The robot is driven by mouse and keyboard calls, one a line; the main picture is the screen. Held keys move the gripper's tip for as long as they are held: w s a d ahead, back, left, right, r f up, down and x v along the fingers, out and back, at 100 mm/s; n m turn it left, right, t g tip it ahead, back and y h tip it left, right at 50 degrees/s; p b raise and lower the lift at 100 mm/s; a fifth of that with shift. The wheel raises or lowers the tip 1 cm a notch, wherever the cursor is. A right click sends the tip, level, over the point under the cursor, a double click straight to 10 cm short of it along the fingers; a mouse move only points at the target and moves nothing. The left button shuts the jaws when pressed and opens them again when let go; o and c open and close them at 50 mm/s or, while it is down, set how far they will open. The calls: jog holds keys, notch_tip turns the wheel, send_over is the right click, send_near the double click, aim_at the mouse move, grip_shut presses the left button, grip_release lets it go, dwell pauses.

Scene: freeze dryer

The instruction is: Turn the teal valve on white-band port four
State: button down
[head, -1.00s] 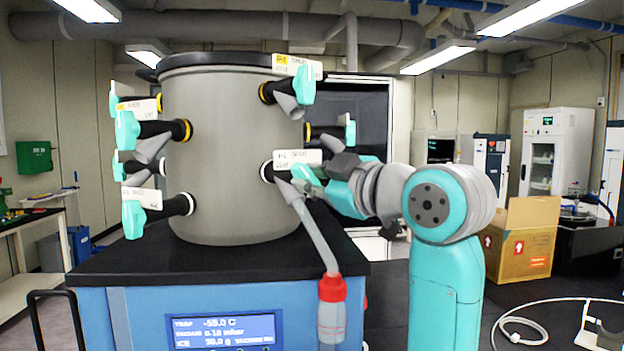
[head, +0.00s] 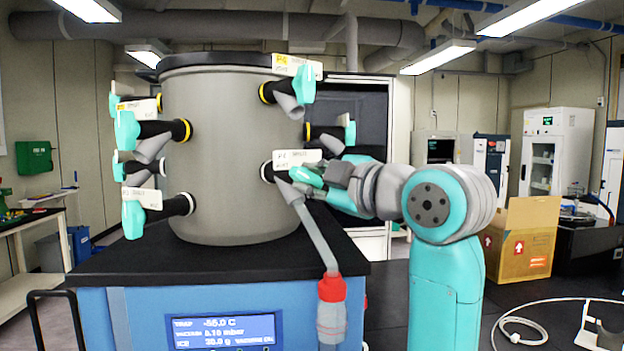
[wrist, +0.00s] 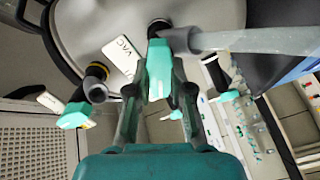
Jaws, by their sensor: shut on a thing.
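The teal valve (head: 307,177) sits on the lower right front port of the grey drum (head: 235,160), on a black stem with a white band (head: 267,172). My gripper (head: 322,176) reaches it from the right and is shut on it. In the wrist view the teal valve (wrist: 159,70) lies between the two fingers of my gripper (wrist: 160,95). A white tag (head: 297,157) stands just above the valve; its small print is hard to read. My fingers hide part of the valve.
A grey tube (head: 317,238) runs down from this port to a red-capped flask (head: 331,305). Another teal valve (head: 305,84) with a yellow band is above. Several more valved ports are on the drum's left. A cardboard box (head: 520,240) stands right.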

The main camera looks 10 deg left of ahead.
jog(key=c, duration=1)
grip_release()
jog(key=shift+c, duration=0.2)
jog(key=v, duration=1.2)
jog(key=shift+d, duration=0.1)
